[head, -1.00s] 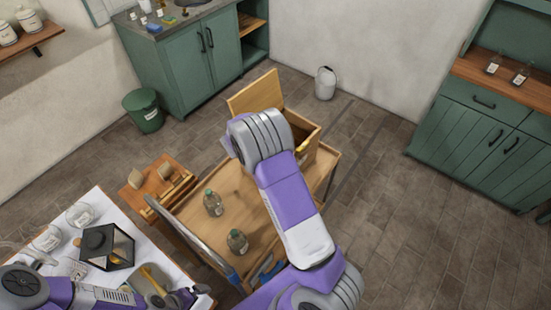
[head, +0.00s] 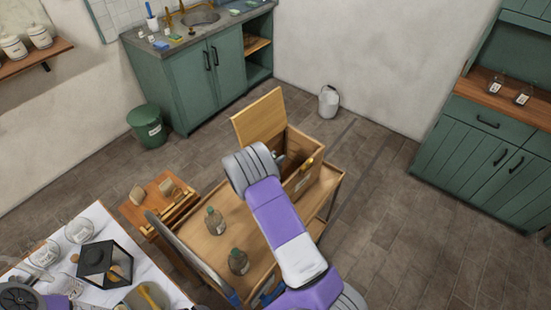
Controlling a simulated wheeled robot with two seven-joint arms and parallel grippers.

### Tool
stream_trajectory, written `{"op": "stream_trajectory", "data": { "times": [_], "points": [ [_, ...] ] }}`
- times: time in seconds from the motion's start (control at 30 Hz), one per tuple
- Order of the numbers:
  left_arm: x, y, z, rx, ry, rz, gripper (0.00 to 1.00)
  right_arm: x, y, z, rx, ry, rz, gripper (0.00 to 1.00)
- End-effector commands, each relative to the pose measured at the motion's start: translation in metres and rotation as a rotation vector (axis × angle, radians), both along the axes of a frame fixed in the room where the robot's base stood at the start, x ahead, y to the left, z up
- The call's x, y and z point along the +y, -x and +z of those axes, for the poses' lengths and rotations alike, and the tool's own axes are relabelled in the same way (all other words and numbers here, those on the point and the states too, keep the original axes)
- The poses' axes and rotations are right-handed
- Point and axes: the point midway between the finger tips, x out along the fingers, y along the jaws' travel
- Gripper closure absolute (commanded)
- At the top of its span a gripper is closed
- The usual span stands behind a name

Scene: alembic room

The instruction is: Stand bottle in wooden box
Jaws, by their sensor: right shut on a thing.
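The wooden box (head: 304,183) stands at the far end of a wooden cart, its lid (head: 259,118) raised at the back left. My right arm reaches over the cart, with its wrist at the box's left side. My right gripper (head: 284,161) is at the box opening, mostly hidden behind the wrist. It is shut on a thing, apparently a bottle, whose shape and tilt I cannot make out. Two green-capped bottles, one farther (head: 215,222) and one nearer (head: 238,262), stand upright on the cart, apart from the box. My left gripper is not in view.
The cart top (head: 196,229) has bare room around the two bottles. A small wooden stand (head: 158,195) is left of the cart. A white table with a black lantern (head: 104,264) and glass jars is at the lower left. Green cabinets stand behind and right.

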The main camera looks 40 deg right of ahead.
Motion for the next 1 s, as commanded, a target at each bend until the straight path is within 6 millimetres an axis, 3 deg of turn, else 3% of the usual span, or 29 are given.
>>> {"op": "stream_trajectory", "data": {
  "times": [0.47,0.5,0.63,1.0],
  "points": [
    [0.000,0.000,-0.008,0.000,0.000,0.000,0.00,0.000,0.001,-0.013,0.003,-0.001,0.001,1.00],
    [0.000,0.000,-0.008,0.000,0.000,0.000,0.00,0.001,0.001,-0.014,0.006,-0.003,0.001,0.67],
    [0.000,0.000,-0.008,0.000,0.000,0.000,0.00,0.001,0.002,-0.016,0.011,-0.005,0.003,0.47],
    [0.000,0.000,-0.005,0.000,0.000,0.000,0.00,0.002,0.003,-0.014,0.017,-0.008,0.004,0.44]
  ]
}}
